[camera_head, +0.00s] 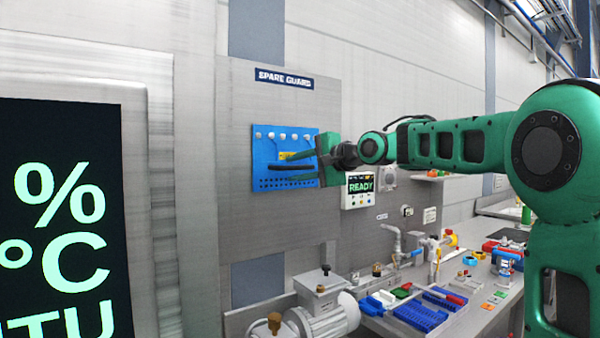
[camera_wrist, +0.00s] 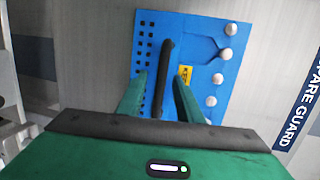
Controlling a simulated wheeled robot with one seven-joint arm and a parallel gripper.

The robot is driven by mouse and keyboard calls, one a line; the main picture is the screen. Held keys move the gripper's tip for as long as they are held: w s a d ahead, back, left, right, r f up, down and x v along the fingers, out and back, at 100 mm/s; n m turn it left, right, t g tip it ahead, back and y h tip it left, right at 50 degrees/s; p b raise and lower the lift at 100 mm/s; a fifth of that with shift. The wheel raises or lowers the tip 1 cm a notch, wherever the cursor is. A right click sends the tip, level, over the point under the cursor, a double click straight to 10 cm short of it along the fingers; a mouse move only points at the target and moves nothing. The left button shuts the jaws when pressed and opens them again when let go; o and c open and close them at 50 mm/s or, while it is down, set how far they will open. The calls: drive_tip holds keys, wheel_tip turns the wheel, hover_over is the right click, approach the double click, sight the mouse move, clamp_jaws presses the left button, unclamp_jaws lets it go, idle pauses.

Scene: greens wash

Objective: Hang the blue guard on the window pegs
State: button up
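The blue guard (camera_head: 262,150) is a flat blue panel with rows of small dark holes, a yellow label and a dark bar handle (camera_wrist: 166,62). It hangs flat against the grey panel below the "SPARE GUARD" sign, with several pale round pegs along its upper edge. My gripper (camera_head: 290,168) is in front of the guard. In the wrist view, my green fingers (camera_wrist: 160,82) stand apart on either side of the handle, with visible gaps to it. The guard (camera_wrist: 204,42) fills the middle of that view. I cannot make out the window pegs in either view.
A dark display (camera_head: 60,210) with large green text stands close on the left. A box reading "READY" (camera_head: 360,188) is on the wall right of the guard. Below is a crowded bench with a motor (camera_head: 325,318), pipework and blue bins (camera_head: 420,316).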

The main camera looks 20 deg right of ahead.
sight(286, 154)
drive_tip(key=shift+c, duration=0.6)
clamp_jaws()
drive_tip(key=shift+s, duration=0.1)
drive_tip(key=shift+r, duration=0.5)
drive_tip(key=shift+r, duration=0.3)
drive_tip(key=shift+r, duration=1.5)
drive_tip(key=shift+s+d, duration=0.25)
drive_tip(key=shift+s, duration=0.4)
drive_tip(key=shift+s+d, duration=0.2)
drive_tip(key=shift+s, duration=0.4)
idle(0.5)
drive_tip(key=shift+s+d, duration=0.25)
drive_tip(key=shift+s, duration=0.45)
drive_tip(key=shift+s+d, duration=0.2)
drive_tip(key=shift+s, duration=0.5)
